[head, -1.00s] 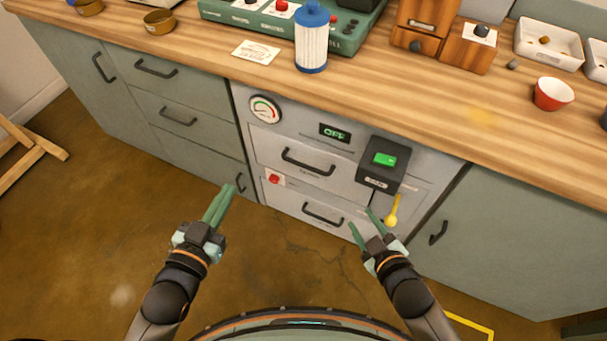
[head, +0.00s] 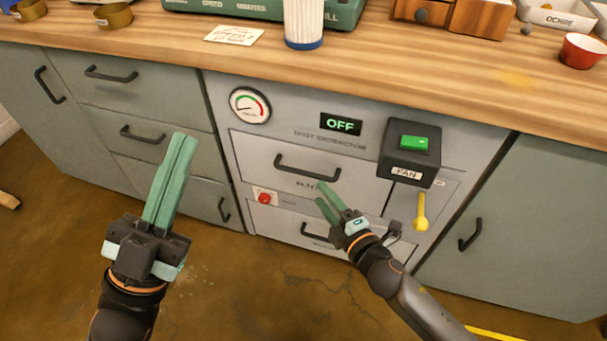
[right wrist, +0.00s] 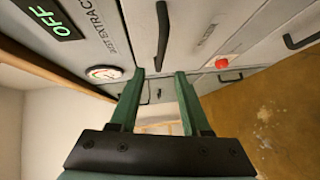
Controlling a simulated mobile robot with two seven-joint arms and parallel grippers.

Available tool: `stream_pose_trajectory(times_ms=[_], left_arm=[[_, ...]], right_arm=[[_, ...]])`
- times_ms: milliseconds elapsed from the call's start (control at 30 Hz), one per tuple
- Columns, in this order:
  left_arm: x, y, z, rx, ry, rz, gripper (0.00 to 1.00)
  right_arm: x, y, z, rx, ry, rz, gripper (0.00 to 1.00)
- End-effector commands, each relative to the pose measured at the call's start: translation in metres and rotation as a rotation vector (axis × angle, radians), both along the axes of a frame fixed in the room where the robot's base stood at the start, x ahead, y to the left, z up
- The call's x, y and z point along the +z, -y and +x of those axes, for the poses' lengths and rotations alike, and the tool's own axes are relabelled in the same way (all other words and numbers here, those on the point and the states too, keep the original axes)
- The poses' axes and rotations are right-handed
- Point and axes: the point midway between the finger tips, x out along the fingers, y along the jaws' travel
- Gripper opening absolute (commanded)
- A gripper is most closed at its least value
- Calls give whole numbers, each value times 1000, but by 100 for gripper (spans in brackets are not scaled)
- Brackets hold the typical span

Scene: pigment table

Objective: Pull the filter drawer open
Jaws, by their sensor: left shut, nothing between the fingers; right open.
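The dust extractor's upper drawer (head: 252,155) is shut, with a dark bar handle (head: 307,172) across its front. A label below the handle is partly hidden by my right gripper. My right gripper (head: 320,192) is open and empty, its fingertips just below the handle's right half in the head view. In the right wrist view the handle (right wrist: 163,35) runs upright ahead of the open fingers (right wrist: 160,73), its lower end lining up between the tips. I see no clear contact. My left gripper (head: 184,137) is shut and empty, in front of the left cabinet drawers.
The extractor panel has a gauge (head: 250,106), a display reading OFF (head: 341,124), a FAN box with a green switch (head: 414,142), a red knob (head: 265,198) and a yellow lever (head: 421,212). A lower handle (head: 316,236) is partly covered by my right arm. The wooden counter (head: 400,80) overhangs above.

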Motion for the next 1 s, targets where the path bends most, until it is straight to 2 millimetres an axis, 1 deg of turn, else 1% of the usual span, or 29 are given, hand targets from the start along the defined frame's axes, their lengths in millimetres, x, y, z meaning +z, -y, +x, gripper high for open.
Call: stream_pose_trajectory(times_ms=[33,133,300,500,667,933,967,1000], left_arm=[[2,1,-4,-6,26,1,0],[8,2,-13,-19,75,0,0],[-3,2,-11,-27,59,-7,0],[-11,3,-10,-36,51,-14,0],[-13,3,-10,-39,48,-17,0],[-12,3,-10,-39,47,-18,0],[-12,3,-10,-39,47,-18,0],[-12,3,-10,-39,47,-18,0]], right_arm=[[-2,-5,10,1,3,1,47],[-5,-14,27,0,2,2,47],[-11,-29,55,-2,1,2,47],[-15,-41,78,-2,-2,3,47],[-15,-45,86,-1,-2,4,47],[-15,-46,86,0,-3,3,47],[-15,-46,86,0,-3,3,46],[-15,-45,86,0,-3,3,42]])
